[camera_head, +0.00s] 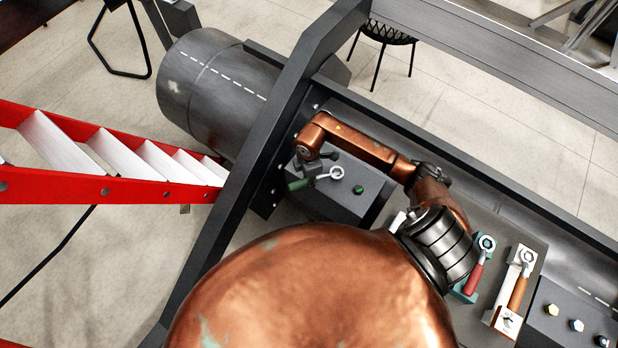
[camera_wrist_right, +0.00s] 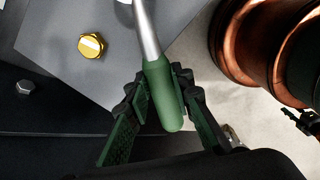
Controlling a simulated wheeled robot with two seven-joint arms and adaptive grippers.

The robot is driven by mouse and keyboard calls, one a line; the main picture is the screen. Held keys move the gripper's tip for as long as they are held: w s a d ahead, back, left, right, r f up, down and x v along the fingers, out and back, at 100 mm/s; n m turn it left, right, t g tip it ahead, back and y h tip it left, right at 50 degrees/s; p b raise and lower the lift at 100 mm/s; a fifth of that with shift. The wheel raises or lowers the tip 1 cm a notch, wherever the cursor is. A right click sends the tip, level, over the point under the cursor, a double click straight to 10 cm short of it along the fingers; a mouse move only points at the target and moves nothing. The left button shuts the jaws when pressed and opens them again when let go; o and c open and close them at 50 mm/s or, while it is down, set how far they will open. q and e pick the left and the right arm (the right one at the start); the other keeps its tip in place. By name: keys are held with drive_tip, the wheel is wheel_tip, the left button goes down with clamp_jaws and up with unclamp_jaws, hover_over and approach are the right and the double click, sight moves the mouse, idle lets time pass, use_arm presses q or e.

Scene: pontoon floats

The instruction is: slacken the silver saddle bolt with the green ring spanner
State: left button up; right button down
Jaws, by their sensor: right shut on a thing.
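The green ring spanner (camera_head: 298,184) is held in my right gripper (camera_head: 311,170) above the grey saddle block (camera_head: 330,204). In the right wrist view the fingers (camera_wrist_right: 155,105) are shut on its green handle (camera_wrist_right: 162,95). Its silver shank runs up out of that picture. In the head view its ring end (camera_head: 337,173) is over the block's top. I cannot make out the silver saddle bolt, nor tell whether the ring is around it. A green bolt (camera_head: 358,189) stands on the block beyond the ring. A gold bolt (camera_wrist_right: 92,45) shows beside the shank in the wrist view.
A red-handled spanner (camera_head: 473,279) and an orange-handled spanner (camera_head: 518,292) lie in holders to the right. Several bolts (camera_head: 576,325) stand at the lower right. Dark frame beams (camera_head: 270,135) border the block. A red ladder (camera_head: 120,190) is at the left.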

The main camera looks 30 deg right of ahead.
drive_tip(key=shift+f, duration=0.3)
idle(0.5)
drive_tip(key=shift+p, duration=0.7)
idle(0.7)
drive_tip(key=shift+f+b, duration=0.5)
drive_tip(key=shift+f, duration=0.6)
idle(0.4)
drive_tip(key=shift+s, duration=0.15)
drive_tip(key=shift+s+n+p, duration=0.3)
drive_tip(key=shift+s+n, duration=0.05)
drive_tip(key=shift+n, duration=0.15)
drive_tip(key=shift+s, duration=0.1)
idle(0.3)
drive_tip(key=shift+s+a+n, duration=0.1)
drive_tip(key=shift+s+n, duration=0.3)
drive_tip(key=shift+n, duration=0.1)
drive_tip(key=shift+p, duration=0.3)
